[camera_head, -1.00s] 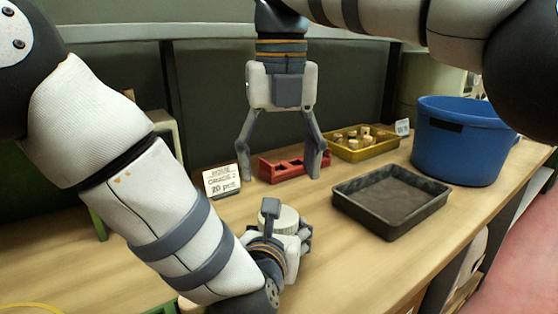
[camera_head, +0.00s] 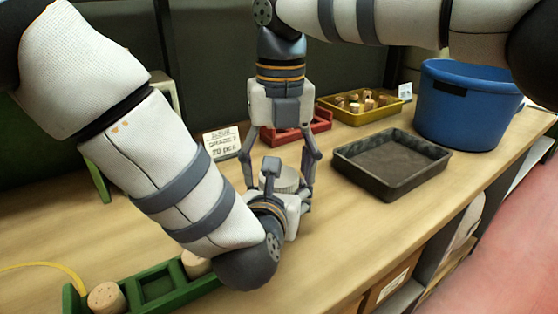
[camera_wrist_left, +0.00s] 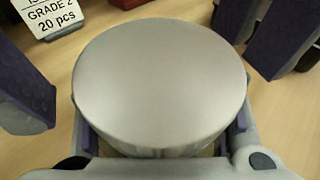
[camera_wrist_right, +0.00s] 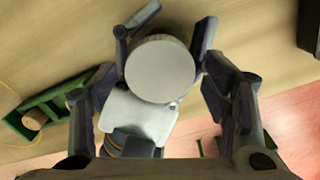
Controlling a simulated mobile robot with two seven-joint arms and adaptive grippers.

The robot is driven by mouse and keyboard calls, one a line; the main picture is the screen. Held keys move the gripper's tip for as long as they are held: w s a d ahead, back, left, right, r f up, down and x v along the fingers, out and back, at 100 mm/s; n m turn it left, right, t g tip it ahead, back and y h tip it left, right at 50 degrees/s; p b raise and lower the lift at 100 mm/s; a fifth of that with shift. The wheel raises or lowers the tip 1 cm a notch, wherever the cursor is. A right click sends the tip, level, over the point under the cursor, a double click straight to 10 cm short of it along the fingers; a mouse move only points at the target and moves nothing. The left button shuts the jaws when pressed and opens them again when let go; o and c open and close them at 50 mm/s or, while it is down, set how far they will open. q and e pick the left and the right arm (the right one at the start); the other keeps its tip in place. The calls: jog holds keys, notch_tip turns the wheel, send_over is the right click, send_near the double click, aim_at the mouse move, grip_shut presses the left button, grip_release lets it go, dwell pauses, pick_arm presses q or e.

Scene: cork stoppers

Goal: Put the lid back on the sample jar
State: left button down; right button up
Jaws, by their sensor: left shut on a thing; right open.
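The round grey-white lid (camera_wrist_left: 160,80) fills the middle of the left wrist view, lying flat on top of the sample jar. The jar body is mostly hidden by the lid and gripper; I cannot tell how firmly the lid sits. My left gripper (camera_head: 288,190) is shut around the jar from the front. My right gripper (camera_head: 279,180) points down from above, open, its fingers apart on either side of the lid without visibly gripping it.
A black tray (camera_head: 425,172) is right of the jar, with a blue tub (camera_head: 465,115) behind it. A red rack (camera_head: 318,124), a yellow tray (camera_head: 345,115) of corks and a label card (camera_head: 222,142) stand behind. A green rack (camera_head: 135,297) with corks is at front left.

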jog(key=c, duration=1.2)
jog(key=m, duration=0.3)
jog(key=o, duration=1.3)
jog(key=shift+c, duration=0.2)
jog(key=shift+r, duration=0.1)
jog(key=shift+r, duration=2.2)
